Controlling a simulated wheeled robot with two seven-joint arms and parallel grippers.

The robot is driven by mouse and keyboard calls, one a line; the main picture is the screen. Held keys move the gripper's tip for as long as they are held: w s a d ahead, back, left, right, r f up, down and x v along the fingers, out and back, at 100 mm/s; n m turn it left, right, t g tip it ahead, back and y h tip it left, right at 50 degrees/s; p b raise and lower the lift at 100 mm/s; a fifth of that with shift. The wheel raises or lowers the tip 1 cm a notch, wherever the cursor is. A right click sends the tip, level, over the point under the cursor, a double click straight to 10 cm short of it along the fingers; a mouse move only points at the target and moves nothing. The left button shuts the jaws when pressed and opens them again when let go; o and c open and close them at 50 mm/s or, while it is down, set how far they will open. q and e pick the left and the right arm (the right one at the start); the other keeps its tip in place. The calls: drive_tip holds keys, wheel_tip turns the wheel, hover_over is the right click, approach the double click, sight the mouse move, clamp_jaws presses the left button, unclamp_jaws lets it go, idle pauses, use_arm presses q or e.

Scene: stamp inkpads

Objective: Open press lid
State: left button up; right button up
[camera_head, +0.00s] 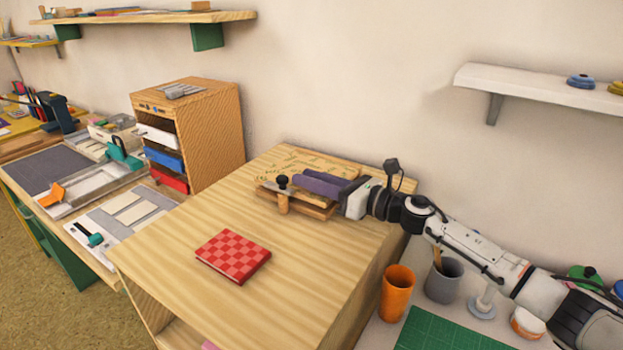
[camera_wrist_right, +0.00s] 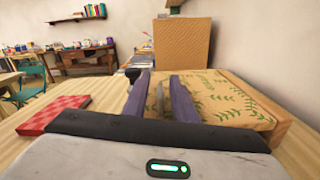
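The wooden press (camera_head: 318,211) lies at the back right of the light wooden tabletop, with stacked boards. A board with a green leaf pattern (camera_head: 308,160) forms its top at the back; this board also fills the right side of the wrist view (camera_wrist_right: 225,98). A black knob (camera_head: 283,181) stands at the press's left front; it also shows in the wrist view (camera_wrist_right: 133,73). My right gripper (camera_head: 312,184) has purple fingers over the front part of the press. They are apart, with a thin grey bar (camera_wrist_right: 160,98) showing between them. I cannot tell whether they touch anything.
A red checkered book (camera_head: 233,257) lies on the tabletop (camera_head: 180,235), which is otherwise clear in front. A wooden drawer cabinet (camera_head: 215,130) stands behind at the left. An orange cup (camera_head: 397,293) and a grey cup (camera_head: 443,281) stand below my right arm.

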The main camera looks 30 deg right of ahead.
clamp_jaws()
drive_tip(key=shift+a+f, duration=0.1)
idle(1.2)
